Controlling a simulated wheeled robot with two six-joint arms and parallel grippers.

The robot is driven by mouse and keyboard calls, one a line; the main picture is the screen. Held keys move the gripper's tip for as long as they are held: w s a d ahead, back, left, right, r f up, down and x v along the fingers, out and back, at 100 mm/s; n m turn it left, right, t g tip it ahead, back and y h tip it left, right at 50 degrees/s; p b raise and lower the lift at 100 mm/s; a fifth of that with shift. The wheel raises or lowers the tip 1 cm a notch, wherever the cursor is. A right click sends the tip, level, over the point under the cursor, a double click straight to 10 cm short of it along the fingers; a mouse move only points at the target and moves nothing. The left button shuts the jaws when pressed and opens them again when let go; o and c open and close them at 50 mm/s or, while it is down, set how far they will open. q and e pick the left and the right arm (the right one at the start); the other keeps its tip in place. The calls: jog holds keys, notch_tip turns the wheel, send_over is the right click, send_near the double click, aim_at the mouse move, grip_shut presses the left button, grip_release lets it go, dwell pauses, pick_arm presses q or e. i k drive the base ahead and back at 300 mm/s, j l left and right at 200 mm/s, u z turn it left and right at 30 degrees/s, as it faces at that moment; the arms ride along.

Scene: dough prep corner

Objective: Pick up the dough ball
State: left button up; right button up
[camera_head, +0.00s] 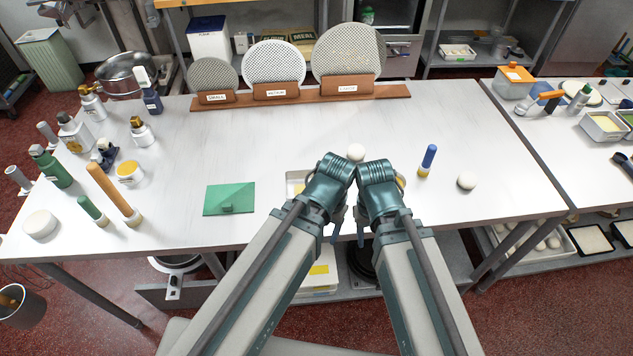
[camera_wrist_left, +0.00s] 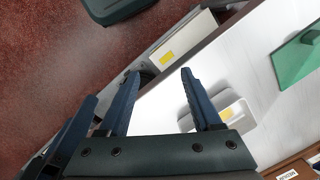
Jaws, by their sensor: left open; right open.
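A white dough ball (camera_head: 355,152) sits on the white table, just beyond my two wrists in the head view. A second white ball (camera_head: 467,181) lies to the right on the same table. I cannot tell which of them the task means. My left gripper (camera_head: 336,228) and right gripper (camera_head: 361,236) hang side by side at the table's front edge, largely hidden by my own wrists. In the left wrist view my left gripper (camera_wrist_left: 160,73) is open, with nothing between its fingers. My right gripper is open, and I see nothing in it. Neither touches a ball.
A pale tray (camera_head: 293,184) is partly hidden behind my left wrist. A green board (camera_head: 229,199) lies left of it. Bottles and a rolling pin (camera_head: 114,194) crowd the left. Round screens (camera_head: 273,62) line the back.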

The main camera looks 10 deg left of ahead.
aim_at(355, 152)
jog(key=i+l, duration=0.15)
jog(key=l, duration=0.15)
jog(key=i+l, duration=0.1)
jog(key=l, duration=0.2)
jog(key=i+l, duration=0.15)
jog(key=l, duration=0.15)
jog(key=u, duration=1.55)
